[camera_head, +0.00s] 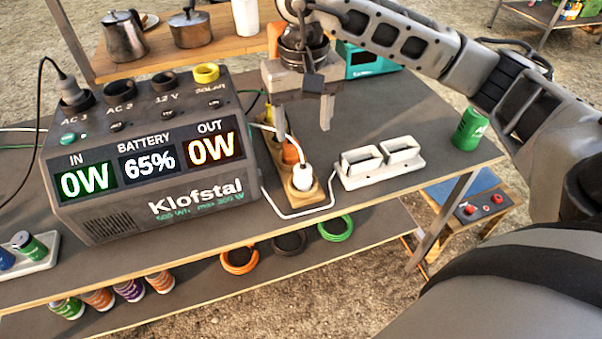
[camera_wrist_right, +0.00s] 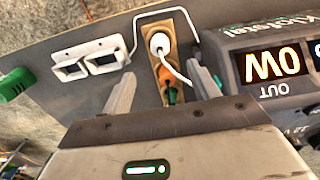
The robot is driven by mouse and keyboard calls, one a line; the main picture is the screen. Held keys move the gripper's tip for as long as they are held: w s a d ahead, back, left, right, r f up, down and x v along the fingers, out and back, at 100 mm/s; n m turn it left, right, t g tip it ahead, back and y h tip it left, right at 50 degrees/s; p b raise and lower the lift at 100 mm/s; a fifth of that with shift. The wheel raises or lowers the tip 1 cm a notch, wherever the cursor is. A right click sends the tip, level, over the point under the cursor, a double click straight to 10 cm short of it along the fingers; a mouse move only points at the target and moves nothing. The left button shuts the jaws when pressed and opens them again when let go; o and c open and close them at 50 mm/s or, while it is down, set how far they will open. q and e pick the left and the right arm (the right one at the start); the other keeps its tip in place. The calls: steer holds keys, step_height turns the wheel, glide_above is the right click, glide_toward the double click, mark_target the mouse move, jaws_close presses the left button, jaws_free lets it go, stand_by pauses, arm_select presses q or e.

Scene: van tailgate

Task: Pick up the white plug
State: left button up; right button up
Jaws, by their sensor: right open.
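The white plug (camera_head: 302,177) stands at the near end of a wooden strip (camera_head: 306,201), beside the power station. It also shows in the wrist view (camera_wrist_right: 159,42), with its white cable leading away. My right gripper (camera_head: 304,116) is open and empty, pointing down above the far part of the strip. In the wrist view, its fingers (camera_wrist_right: 162,88) lie either side of the strip in the picture, with the white plug beyond the fingertips. An orange plug (camera_head: 290,152) stands behind the white one. My left gripper is not in view.
The power station (camera_head: 150,200) stands close left of the strip. A white two-slot unit (camera_head: 378,166) is to the right. A green can (camera_head: 469,130) stands near the table's right edge. The table is clear between the unit and can. A lower shelf holds coiled cables.

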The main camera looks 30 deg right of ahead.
mark_target(303, 163)
step_height(303, 163, down, 7)
steer(key=shift+f, duration=0.1)
steer(key=shift+w+d+f+p, duration=0.1)
steer(key=shift+f+p, duration=0.2)
steer(key=shift+f, duration=2.45)
steer(key=shift+c, duration=0.2)
steer(key=c, duration=1)
